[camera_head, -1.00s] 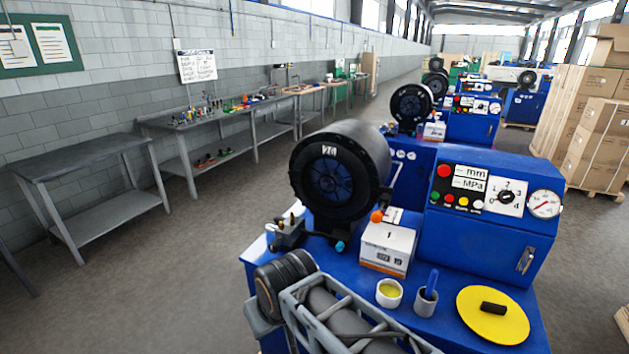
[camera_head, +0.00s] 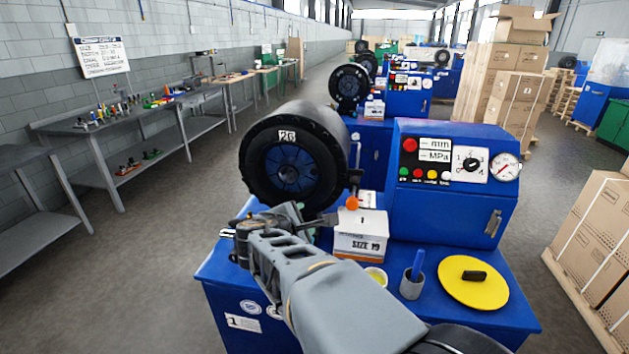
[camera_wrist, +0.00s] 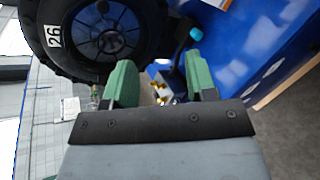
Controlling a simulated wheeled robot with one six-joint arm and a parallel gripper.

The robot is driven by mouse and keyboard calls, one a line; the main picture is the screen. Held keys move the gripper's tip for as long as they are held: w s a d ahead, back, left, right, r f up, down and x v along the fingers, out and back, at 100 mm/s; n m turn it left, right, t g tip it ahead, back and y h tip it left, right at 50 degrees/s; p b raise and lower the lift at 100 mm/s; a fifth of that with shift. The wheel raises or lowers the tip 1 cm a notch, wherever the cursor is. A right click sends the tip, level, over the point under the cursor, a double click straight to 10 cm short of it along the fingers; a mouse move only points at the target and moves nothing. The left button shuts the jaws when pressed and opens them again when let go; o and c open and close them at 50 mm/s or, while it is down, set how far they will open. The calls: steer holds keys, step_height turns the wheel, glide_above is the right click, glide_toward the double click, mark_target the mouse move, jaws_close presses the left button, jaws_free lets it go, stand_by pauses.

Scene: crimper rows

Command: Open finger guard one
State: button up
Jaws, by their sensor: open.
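The nearest blue crimper (camera_head: 450,170), with a number 1 label on its front, carries a black round head (camera_head: 262,150) marked 26 with a blue ribbed disc (camera_head: 290,168) in its opening. I cannot tell for sure which part is the finger guard; the disc covers the opening. In the wrist view the disc (camera_wrist: 100,30) is at the upper left. A cyan knob (camera_wrist: 196,34) sits near the right finger. My gripper (camera_head: 308,215) is open in front of the head's lower edge. Its green fingers show in the wrist view (camera_wrist: 158,78), apart, with nothing held.
Brass fittings (camera_wrist: 160,90) lie beyond the fingers. Cartons (camera_head: 595,245) stand at right.

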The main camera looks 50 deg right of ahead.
mark_target(314, 171)
steer(key=w+d+n+t+h, duration=0.1)
steer(key=w+d+n, duration=0.3)
steer(key=d, duration=0.2)
steer(key=w+d+n+t+h, duration=0.1)
steer(key=w+d+n+t, duration=0.1)
steer(key=w+d+n, duration=0.2)
steer(key=w+d+r+n+t, duration=0.1)
steer(key=w+d+n, duration=0.4)
steer(key=d, duration=0.3)
steer(key=shift+t+h+p, duration=0.3)
steer(key=shift+t+h, duration=0.1)
jaws_close()
steer(key=shift+s, duration=0.1)
